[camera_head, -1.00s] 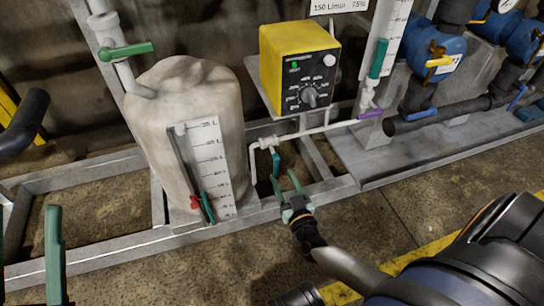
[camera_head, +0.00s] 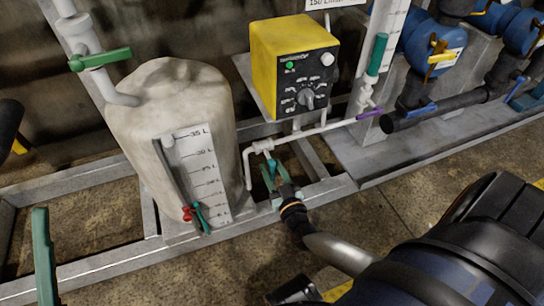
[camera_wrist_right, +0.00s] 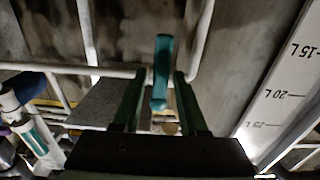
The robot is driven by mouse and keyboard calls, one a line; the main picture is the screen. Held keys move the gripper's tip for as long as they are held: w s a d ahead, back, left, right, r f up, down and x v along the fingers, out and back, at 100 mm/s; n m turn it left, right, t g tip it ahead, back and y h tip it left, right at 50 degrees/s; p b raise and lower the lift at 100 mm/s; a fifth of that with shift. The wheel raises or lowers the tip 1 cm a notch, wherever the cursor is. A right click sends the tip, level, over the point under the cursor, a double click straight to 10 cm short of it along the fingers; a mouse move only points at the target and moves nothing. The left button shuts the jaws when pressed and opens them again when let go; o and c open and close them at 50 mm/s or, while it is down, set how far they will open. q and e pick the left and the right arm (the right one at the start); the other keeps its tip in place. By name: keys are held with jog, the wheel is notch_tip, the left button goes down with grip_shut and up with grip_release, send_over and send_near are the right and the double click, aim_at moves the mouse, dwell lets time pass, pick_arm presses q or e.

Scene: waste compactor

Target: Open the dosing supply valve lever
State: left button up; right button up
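A teal valve lever (camera_head: 272,167) hangs from the thin white pipe below the yellow dosing pump (camera_head: 294,66); I see no label on it. My right gripper (camera_head: 274,174) is at this lever with its fingers apart. In the right wrist view the lever (camera_wrist_right: 162,70) stands between the two green fingers (camera_wrist_right: 158,88), with gaps visible on both sides. Whether a finger touches it I cannot tell. My left gripper (camera_head: 44,257) shows only as a green finger at the lower left edge, far from the lever.
A beige tank (camera_head: 175,115) with a litre scale stands left of the lever. A green lever (camera_head: 100,59) sits on its top pipe, and red and teal levers (camera_head: 197,218) at its base. A metal frame rail (camera_head: 110,268) runs in front. A purple-handled valve (camera_head: 370,114) is to the right.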

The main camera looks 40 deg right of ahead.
grip_shut()
dwell(1.1)
